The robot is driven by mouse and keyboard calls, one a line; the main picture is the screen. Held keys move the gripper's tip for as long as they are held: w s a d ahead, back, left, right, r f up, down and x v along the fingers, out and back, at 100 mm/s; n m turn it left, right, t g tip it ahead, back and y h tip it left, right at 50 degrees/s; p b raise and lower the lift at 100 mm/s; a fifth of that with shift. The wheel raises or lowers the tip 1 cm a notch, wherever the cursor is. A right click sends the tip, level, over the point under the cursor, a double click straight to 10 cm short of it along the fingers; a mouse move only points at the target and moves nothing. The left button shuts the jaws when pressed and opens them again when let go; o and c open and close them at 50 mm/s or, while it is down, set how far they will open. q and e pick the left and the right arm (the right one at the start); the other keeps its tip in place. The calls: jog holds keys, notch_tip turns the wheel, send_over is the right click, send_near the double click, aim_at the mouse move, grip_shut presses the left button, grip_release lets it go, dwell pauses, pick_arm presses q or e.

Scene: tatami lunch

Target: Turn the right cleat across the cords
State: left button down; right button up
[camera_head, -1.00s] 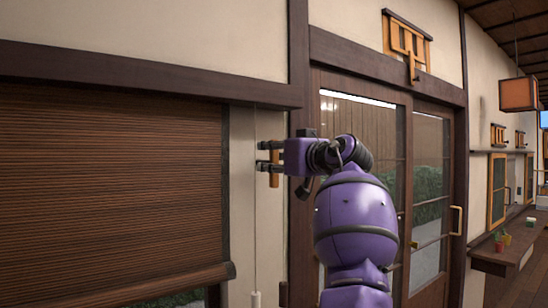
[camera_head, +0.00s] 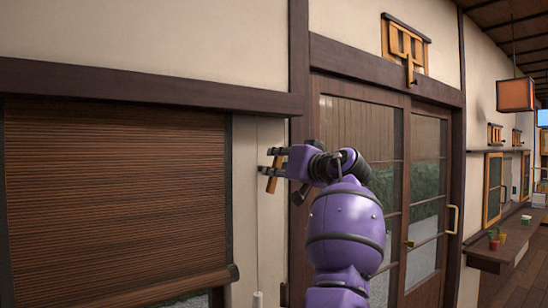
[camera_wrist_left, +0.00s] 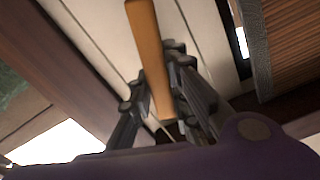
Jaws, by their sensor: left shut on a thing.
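The right cleat (camera_head: 274,180) is a small orange-brown wooden bar on the pale wall strip beside the blind, and it leans, its top to the right. My left gripper (camera_head: 267,161) is shut on it, the fingers pointing left. In the left wrist view, the cleat (camera_wrist_left: 148,45) shows as a long wooden bar between the dark fingers of that gripper (camera_wrist_left: 163,85). A thin pale cord (camera_head: 257,135) hangs down the wall just left of the cleat; whether the cleat touches it I cannot tell. My right gripper is in no view.
A dark brown slatted blind (camera_head: 115,200) hangs at left under a dark beam (camera_head: 150,90). A dark post (camera_head: 299,80) and a glazed sliding door (camera_head: 425,180) stand right of the cleat. A pale pull (camera_head: 257,300) is at the bottom of the cord.

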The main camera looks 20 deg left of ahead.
pick_arm(q)
jog(key=shift+r+m+p, duration=0.4)
jog(key=shift+m+p, duration=0.1)
jog(key=shift+m, duration=0.4)
jog(key=shift+d+f+m+p, duration=0.15)
jog(key=shift+m+p, duration=0.3)
jog(key=shift+m, duration=0.55)
jog(key=shift+w+f+m+p, duration=0.2)
jog(key=shift+m+p, duration=0.15)
jog(key=shift+m, duration=0.55)
jog(key=m, duration=0.3)
jog(key=shift+w+d+f+m, duration=0.2)
jog(key=shift+f+m, duration=0.1)
jog(key=shift+f, duration=0.1)
jog(key=m, duration=0.2)
jog(key=f+m, duration=0.1)
jog(key=m, duration=0.2)
jog(key=shift+w, duration=0.1)
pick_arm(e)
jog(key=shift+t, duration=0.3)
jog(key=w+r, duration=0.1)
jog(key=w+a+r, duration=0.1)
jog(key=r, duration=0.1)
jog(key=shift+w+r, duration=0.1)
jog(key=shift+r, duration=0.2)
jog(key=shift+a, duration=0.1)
